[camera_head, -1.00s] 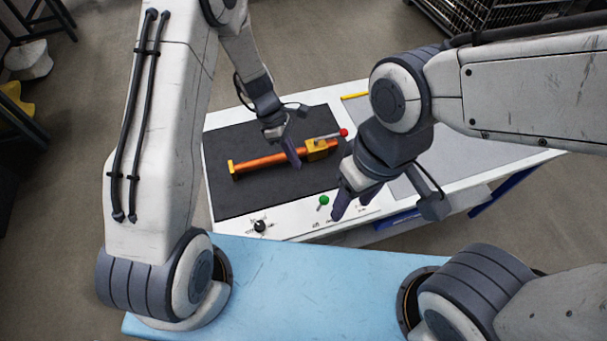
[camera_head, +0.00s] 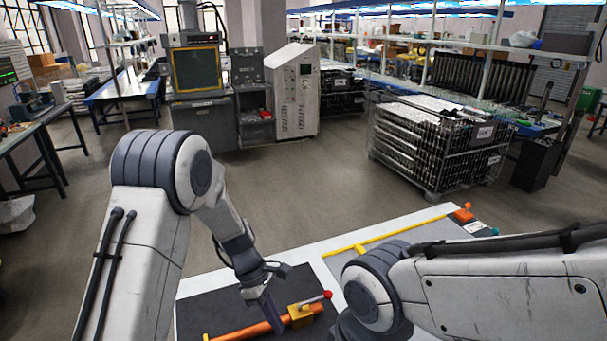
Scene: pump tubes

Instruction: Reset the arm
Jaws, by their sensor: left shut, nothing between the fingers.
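My left gripper (camera_head: 272,312) hangs pointing down over the dark mat (camera_head: 215,310), its fingers shut and empty. An orange tube (camera_head: 240,332) with a yellow block (camera_head: 300,314) and a red-knobbed lever (camera_head: 327,295) lies on the mat. The fingertips overlap the tube in the picture; I cannot tell whether they touch it. My right arm (camera_head: 500,290) comes in from the right, and its gripper is below the frame's edge.
The white work table (camera_head: 320,262) carries a grey panel with a yellow bar (camera_head: 400,232) at its right. Beyond it is open floor (camera_head: 290,200). A wire crate (camera_head: 440,145), a grey cabinet (camera_head: 296,95) and a screen machine (camera_head: 198,80) stand further back.

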